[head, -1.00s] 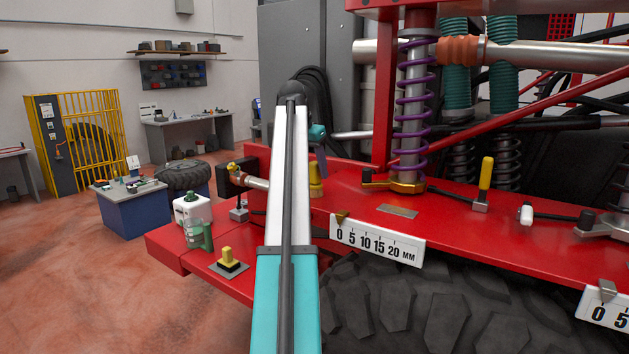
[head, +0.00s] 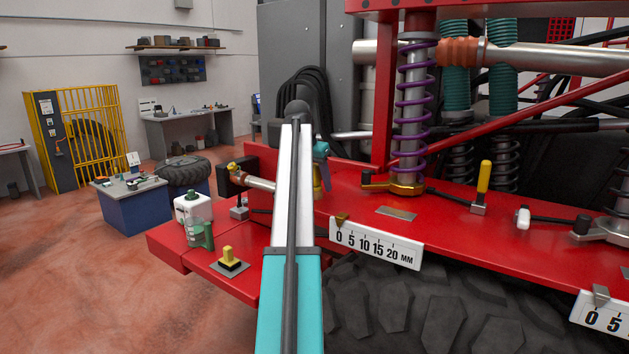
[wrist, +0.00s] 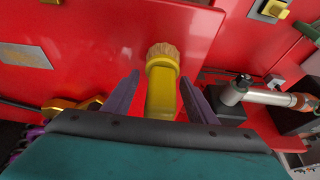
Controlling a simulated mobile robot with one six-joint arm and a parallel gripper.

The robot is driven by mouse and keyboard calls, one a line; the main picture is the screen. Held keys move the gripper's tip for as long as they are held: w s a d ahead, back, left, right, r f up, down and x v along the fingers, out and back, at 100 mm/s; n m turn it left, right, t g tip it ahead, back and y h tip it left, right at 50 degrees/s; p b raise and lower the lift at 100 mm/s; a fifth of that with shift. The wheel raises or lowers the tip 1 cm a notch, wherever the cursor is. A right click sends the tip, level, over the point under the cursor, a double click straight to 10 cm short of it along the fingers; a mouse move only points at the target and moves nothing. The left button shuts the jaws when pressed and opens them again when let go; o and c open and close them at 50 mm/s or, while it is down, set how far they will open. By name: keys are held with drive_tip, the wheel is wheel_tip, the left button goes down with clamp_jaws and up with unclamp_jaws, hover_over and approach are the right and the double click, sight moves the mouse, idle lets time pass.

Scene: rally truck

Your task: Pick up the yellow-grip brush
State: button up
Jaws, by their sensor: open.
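The yellow-grip brush (wrist: 162,92), a yellow shaft with a tan, bristly-looking end, shows between my gripper's fingers in the wrist view. Its lower part is hidden by my gripper body. In the head view a little of its yellow (head: 318,190) shows at the red deck, mostly behind my arm. My gripper (wrist: 160,77) is open, with one purple finger on each side of the brush and visible gaps between. In the head view my gripper (head: 325,184) is low over the deck, partly hidden by my arm.
The red truck deck (head: 350,195) lies below. A jointed metal rod (wrist: 265,96) is right of my gripper in the wrist view. A yellow-topped block (head: 228,258), white bottle (head: 192,212) and green cup (head: 207,235) stand at left. The coil spring (head: 413,110) rises at right.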

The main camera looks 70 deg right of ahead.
drive_tip(key=shift+d+f, duration=0.1)
drive_tip(key=shift+f, duration=0.2)
idle(0.4)
drive_tip(key=c, duration=1)
